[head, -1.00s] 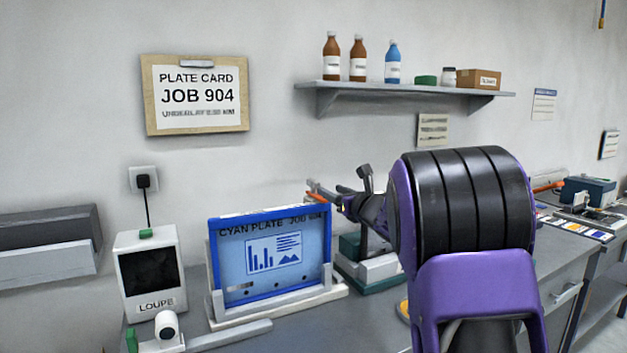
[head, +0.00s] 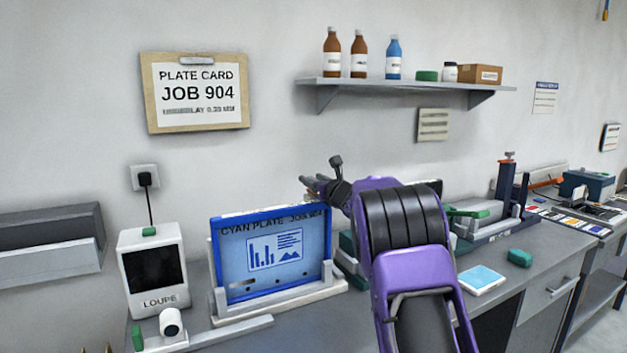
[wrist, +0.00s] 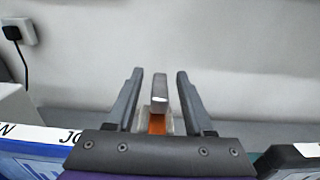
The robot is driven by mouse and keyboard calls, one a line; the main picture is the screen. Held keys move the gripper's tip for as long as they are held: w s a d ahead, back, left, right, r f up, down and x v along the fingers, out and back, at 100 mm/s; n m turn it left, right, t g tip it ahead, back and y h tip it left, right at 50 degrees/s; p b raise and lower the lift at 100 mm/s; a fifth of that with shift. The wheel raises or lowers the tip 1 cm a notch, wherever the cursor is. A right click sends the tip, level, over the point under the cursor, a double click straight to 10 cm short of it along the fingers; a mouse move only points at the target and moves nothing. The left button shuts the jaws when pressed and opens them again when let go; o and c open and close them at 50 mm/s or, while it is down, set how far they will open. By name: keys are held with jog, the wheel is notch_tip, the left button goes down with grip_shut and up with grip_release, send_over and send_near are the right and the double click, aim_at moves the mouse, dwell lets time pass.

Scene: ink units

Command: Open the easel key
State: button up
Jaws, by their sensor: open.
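The cyan plate (head: 270,255) stands upright in its easel (head: 285,304), facing me, with a blue edge around it. My gripper (head: 312,188) is at the plate's upper right corner in the head view. In the wrist view my gripper (wrist: 158,88) is open, with a dark finger on either side of a narrow bar, grey at the tip and orange lower down, which looks like the easel key (wrist: 159,95). Gaps show between the bar's upper end and both fingers. The bar's lower end is hidden by my gripper. In the head view my gripper and arm hide the key.
The loupe box (head: 152,270) stands left of the easel. A shelf (head: 405,84) with bottles hangs above. Bare wall lies behind the gripper.

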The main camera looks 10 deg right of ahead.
grip_shut()
dwell(1.3)
